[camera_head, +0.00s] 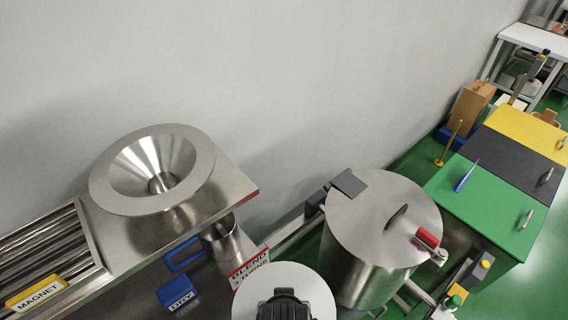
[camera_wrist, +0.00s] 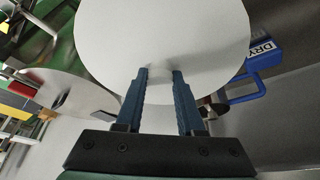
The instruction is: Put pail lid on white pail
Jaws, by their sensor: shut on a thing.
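The pail lid (camera_wrist: 165,30) is a flat, pale white disc with a small knob in the wrist view. My gripper (camera_wrist: 161,76) is shut on that knob, one blue finger on each side. In the head view the lid (camera_head: 252,290) shows at the bottom, around the dark top of my gripper, which hides its middle. I cannot make out the white pail in either view; whether it is under the lid is hidden.
A large steel drum (camera_head: 360,265) with a red handle stands right of the lid. A steel bench with a funnel (camera_head: 150,165), a steel cup (camera_head: 222,240) and a blue label block (camera_head: 178,293) is at left. Green, grey and yellow bins (camera_head: 480,205) stand at right.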

